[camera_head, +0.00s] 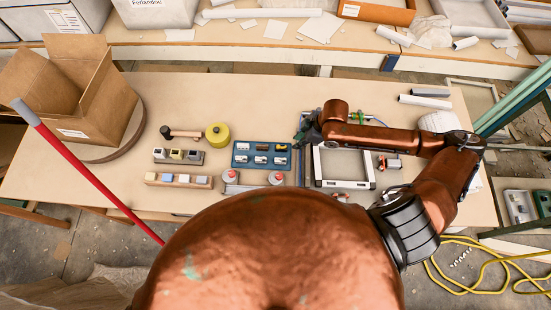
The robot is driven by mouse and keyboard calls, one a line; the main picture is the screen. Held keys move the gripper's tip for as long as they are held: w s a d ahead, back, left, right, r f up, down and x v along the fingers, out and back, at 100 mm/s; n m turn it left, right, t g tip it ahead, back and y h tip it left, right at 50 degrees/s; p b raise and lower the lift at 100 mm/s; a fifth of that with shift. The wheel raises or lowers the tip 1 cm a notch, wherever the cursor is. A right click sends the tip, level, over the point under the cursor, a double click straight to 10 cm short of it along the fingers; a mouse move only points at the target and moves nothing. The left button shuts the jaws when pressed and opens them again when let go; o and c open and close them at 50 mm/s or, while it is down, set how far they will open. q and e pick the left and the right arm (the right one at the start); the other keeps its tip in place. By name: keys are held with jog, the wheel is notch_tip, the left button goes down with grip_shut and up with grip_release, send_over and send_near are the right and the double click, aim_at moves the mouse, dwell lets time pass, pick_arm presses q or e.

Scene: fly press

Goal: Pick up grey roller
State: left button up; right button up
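I cannot tell for sure which thing is the grey roller. A short grey cylinder (431,92) lies at the back right of the table, just behind a longer white roll (425,102). Small white and grey cylindrical parts also lie in a blue tray (240,146) at the table's middle. My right arm reaches in from the right. My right gripper (304,129) is dark and small, at the right of the blue tray and by the upper left corner of a white-framed square (345,184). Its fingers are too small to read. My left gripper is not in view.
A cardboard box (66,95) stands at the left on a round board. A red pole (90,170) slants across the left. A mallet (180,133), a yellow-green round thing (217,134) and two small part racks (178,181) are near. The table's back middle is clear.

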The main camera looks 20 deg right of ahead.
jog(key=n+g, duration=0.1)
send_over(284, 159)
jog(key=d, duration=0.2)
jog(key=shift+y, duration=0.5)
jog(key=x, duration=0.4)
jog(key=s+x, duration=0.1)
jog(key=x, duration=0.2)
jog(key=shift+d+f, duration=0.1)
jog(key=shift+f, duration=0.15)
jog(key=shift+w+f, duration=0.1)
jog(key=shift+f, duration=0.2)
grip_shut()
